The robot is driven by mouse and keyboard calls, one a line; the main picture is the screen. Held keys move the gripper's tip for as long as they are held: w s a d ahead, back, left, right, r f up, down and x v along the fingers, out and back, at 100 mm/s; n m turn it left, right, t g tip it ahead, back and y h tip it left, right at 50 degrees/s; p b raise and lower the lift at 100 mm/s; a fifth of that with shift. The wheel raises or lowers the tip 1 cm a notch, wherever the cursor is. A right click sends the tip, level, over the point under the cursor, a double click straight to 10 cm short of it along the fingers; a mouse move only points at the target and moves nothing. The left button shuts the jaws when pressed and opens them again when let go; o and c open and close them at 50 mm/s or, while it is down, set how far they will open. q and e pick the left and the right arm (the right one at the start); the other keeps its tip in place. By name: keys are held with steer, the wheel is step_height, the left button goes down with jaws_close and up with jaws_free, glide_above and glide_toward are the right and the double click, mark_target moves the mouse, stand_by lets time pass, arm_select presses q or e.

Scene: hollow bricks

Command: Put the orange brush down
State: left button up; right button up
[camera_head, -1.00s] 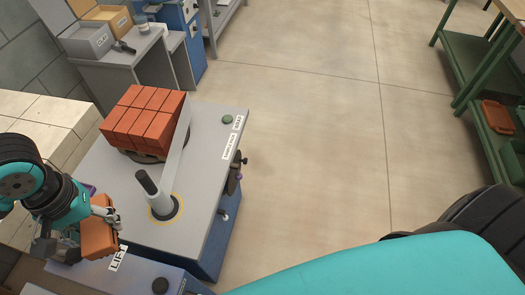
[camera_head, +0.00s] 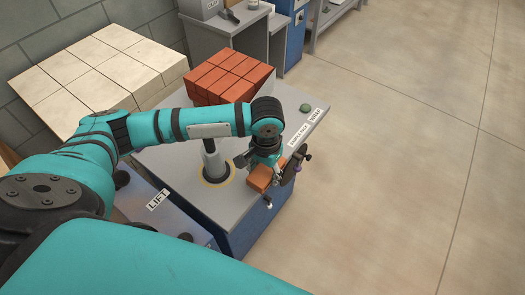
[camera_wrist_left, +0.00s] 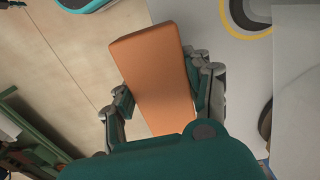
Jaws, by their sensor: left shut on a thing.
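The orange brush (camera_head: 260,178) is a block-like orange piece held by my left gripper (camera_head: 267,170), over the right front edge of the grey-topped machine table (camera_head: 165,157). In the left wrist view the brush (camera_wrist_left: 152,72) lies between the two fingers of my left gripper (camera_wrist_left: 160,84), which are shut on its sides. Its underside is hidden, so I cannot tell whether it touches the table. My right gripper is not in view.
A stack of red bricks (camera_head: 228,76) sits at the table's back. A grey post (camera_head: 213,160) stands left of the gripper. A green button (camera_head: 305,107) and a dark hand lever (camera_head: 291,165) are at the right edge. Pale blocks (camera_head: 95,70) lie left; floor is clear right.

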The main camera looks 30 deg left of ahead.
arm_select(q)
steer(key=w+a, duration=0.2)
steer(key=w, duration=0.1)
steer(key=w+a, duration=0.2)
steer(key=w, duration=0.1)
steer(key=w+a+f, duration=0.1)
steer(key=w+a, duration=0.1)
steer(key=w, duration=0.1)
steer(key=shift+w+p, duration=0.1)
steer(key=shift+p, duration=0.3)
steer(key=shift+f+p, duration=0.3)
steer(key=shift+f, duration=1.45)
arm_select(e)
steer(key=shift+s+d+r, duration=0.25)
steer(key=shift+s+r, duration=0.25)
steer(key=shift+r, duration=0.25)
arm_select(q)
steer(key=o, duration=1.5)
steer(key=shift+f, duration=0.15)
steer(key=shift+c, duration=0.2)
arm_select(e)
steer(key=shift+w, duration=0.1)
arm_select(q)
step_height(320, 180, up, 12)
steer(key=b, duration=0.1)
steer(key=shift+r, duration=0.2)
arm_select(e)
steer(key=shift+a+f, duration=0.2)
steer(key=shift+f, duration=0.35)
